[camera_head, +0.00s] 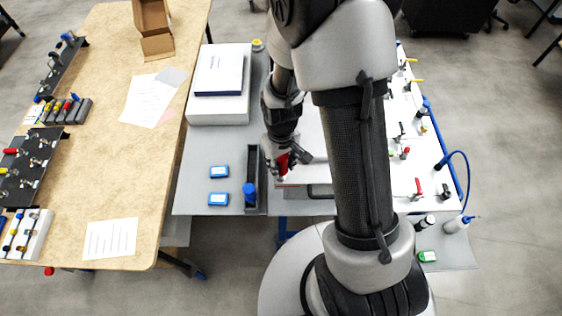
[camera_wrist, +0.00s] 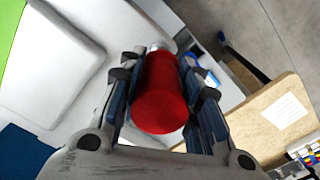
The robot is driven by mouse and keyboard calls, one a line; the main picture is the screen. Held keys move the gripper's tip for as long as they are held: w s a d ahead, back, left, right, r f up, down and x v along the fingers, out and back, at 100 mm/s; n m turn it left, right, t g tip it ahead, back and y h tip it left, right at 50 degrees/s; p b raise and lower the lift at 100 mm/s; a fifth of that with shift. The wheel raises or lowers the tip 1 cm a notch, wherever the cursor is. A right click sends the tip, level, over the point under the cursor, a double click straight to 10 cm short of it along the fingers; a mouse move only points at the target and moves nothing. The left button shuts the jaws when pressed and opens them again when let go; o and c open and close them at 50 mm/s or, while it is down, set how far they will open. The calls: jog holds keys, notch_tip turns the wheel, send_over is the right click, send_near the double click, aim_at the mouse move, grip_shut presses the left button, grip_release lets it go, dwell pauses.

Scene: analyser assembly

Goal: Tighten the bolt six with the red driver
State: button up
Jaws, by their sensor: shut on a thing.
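The red driver (camera_wrist: 160,95) is between the two fingers of my gripper (camera_wrist: 163,88) in the wrist view, and the fingers are shut on it. Its thick red handle points toward the wrist camera, and a small metallic part shows beyond it. In the head view my gripper (camera_head: 282,164) is at the left edge of the white analyser panel (camera_head: 400,183), with a bit of the red driver (camera_head: 284,161) visible. Bolt six cannot be made out. My arm hides the middle of the panel, and the driver's tip is not clearly visible.
A narrow black holder (camera_head: 252,165) with a blue-handled tool (camera_head: 250,191) stands just left of my gripper. Two blue boxes (camera_head: 219,172) lie on the grey table (camera_head: 195,160). A white box (camera_head: 220,108) is behind. The wooden table (camera_head: 110,170) holds tool racks at left.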

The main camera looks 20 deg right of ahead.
grip_shut()
jog(key=m, duration=0.3)
jog(key=shift+b, duration=0.35)
jog(key=m+b, duration=0.1)
jog(key=m, duration=0.5)
jog(key=shift+f, duration=0.1)
jog(key=m+b, duration=0.1)
jog(key=m, duration=0.8)
jog(key=shift+b, duration=0.35)
jog(key=o, duration=0.9)
grip_release()
jog(key=shift+o, duration=0.2)
